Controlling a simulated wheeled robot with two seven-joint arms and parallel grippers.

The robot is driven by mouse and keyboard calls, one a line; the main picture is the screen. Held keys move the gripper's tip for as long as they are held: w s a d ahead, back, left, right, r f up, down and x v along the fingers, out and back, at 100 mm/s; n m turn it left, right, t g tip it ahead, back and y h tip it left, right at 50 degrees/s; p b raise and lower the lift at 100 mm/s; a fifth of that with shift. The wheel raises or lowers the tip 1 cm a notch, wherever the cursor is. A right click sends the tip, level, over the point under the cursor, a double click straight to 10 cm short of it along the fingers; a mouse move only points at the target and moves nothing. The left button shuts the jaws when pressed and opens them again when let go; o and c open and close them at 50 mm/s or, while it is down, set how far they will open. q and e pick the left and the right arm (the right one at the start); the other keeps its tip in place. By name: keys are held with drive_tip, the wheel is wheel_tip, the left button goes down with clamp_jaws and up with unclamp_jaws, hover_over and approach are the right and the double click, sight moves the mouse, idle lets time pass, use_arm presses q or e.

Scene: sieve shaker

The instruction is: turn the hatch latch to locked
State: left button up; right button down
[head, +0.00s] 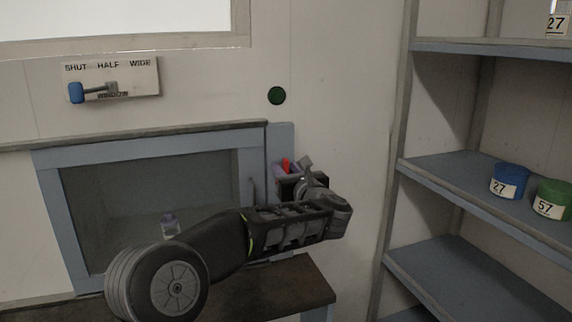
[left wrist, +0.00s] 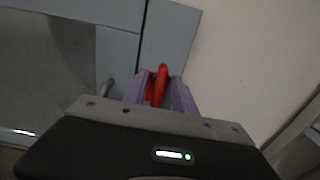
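The hatch (head: 150,200) is a dark pane in a blue-grey frame on the wall, standing closed as far as I can tell. The red hatch latch (head: 286,164) shows as a small red piece at the right of the frame; it also shows in the left wrist view (left wrist: 161,82). My left gripper (head: 287,168) is at the latch, its purple fingers one on each side of the red handle and close against it. In the left wrist view the handle points up the picture. The latch's base and any lock marking are hidden by my gripper. My right gripper is not in view.
A window lever (head: 92,91) with a blue knob is on a plate marked SHUT, HALF, WIDE. A green disc (head: 277,95) is on the wall. A brown ledge (head: 290,282) lies below. Shelves (head: 470,185) at right hold blue and green containers.

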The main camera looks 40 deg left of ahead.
use_arm(q)
drive_tip(key=shift+w+a, duration=0.3)
drive_tip(key=shift+a, duration=0.1)
drive_tip(key=shift+c, duration=0.3)
clamp_jaws()
